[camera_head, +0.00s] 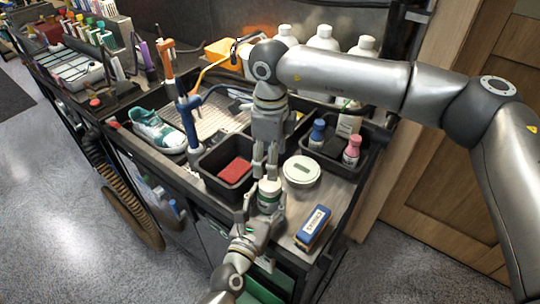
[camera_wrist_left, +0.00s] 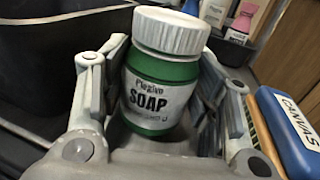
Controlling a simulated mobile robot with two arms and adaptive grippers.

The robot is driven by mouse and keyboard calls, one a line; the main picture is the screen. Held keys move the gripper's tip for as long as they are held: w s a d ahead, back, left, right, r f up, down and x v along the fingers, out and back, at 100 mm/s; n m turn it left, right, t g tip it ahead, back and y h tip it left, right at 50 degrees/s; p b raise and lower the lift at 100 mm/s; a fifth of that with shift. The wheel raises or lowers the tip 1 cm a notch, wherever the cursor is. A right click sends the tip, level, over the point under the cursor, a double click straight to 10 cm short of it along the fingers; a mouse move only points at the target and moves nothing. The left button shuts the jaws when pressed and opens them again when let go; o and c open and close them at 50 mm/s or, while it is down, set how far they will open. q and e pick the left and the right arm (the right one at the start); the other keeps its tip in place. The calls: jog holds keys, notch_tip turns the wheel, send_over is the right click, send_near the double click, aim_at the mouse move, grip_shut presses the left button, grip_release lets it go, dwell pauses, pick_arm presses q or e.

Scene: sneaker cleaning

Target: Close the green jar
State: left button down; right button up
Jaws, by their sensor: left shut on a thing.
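The green jar (camera_wrist_left: 160,95) has a white SOAP label, and a white ribbed lid (camera_wrist_left: 171,30) sits on its top in the left wrist view. My left gripper (camera_head: 265,212) is shut around the jar, with a finger on each side. In the head view the jar (camera_head: 268,198) stands upright near the front edge of the bench. My right gripper (camera_head: 265,170) points straight down, its fingertips just above or at the lid. A narrow gap shows between its fingers. I cannot tell whether they touch the lid, and they are not visible in the left wrist view.
A black bin with a red sponge (camera_head: 235,170) is left of the jar. A round white container (camera_head: 301,170) and a blue CANVAS box (camera_head: 313,227) are to the right. A dark tray holds blue-capped (camera_head: 317,134) and pink (camera_head: 351,151) bottles. A sneaker (camera_head: 157,131) lies further left.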

aim_at(270, 183)
jog(key=shift+f, duration=4.05)
jog(key=c, duration=1.1)
jog(key=o, duration=1.2)
jog(key=shift+o, duration=0.2)
jog(key=shift+r, duration=0.1)
